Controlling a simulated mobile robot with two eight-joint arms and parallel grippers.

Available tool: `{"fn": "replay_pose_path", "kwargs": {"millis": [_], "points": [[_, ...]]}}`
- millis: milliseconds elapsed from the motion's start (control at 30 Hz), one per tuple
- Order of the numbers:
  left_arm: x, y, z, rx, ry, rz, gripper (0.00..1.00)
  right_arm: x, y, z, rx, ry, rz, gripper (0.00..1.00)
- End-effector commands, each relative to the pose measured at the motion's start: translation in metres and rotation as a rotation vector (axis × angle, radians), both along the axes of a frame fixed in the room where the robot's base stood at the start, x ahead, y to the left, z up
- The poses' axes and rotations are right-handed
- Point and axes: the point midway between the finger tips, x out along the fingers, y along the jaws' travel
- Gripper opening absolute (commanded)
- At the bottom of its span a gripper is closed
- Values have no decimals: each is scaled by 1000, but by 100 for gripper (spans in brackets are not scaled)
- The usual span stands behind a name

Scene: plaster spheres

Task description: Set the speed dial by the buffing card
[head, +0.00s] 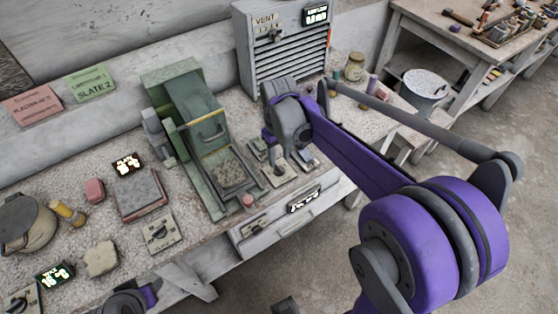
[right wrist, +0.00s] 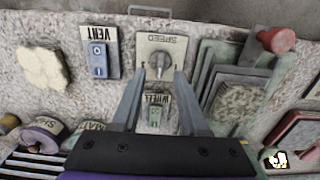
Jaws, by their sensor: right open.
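The speed dial (right wrist: 160,64) is a grey knob on a cream plate marked SPEED, upside down in the right wrist view. My right gripper (right wrist: 160,76) is open, its two fingers on either side of the knob's near part; I cannot tell whether they touch it. In the head view my right gripper (head: 281,152) hangs over the small control plates and partly hides them. A pink card (head: 31,104) and a green card (head: 91,83) lean at the back left; the green one reads SLATE 2, other lines are too small. Part of my left arm shows at the bottom edge, its fingers unclear.
A WHEEL switch (right wrist: 155,113) and a VENT switch (right wrist: 98,58) sit close to the dial. A green machine (head: 185,105) stands left of my right gripper and a grey vent cabinet (head: 290,60) behind it. A lit display (head: 305,200) is on the bench front.

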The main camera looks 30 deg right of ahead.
Motion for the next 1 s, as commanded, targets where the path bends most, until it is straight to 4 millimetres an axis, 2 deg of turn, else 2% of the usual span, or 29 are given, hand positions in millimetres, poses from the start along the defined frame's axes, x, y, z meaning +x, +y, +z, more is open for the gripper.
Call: {"fn": "replay_pose_path", "kwargs": {"millis": [33,200,400,1000], "points": [[1,0,2,0,-1,0,50,0,0,13,0,0,0,44],[1,0,5,0,-3,0,50,0,0,46,0,0,0,44],[2,0,7,0,-4,0,50,0,0,70,0,0,0,44],[2,0,7,0,-4,0,50,0,0,73,0,-1,0,44]]}}
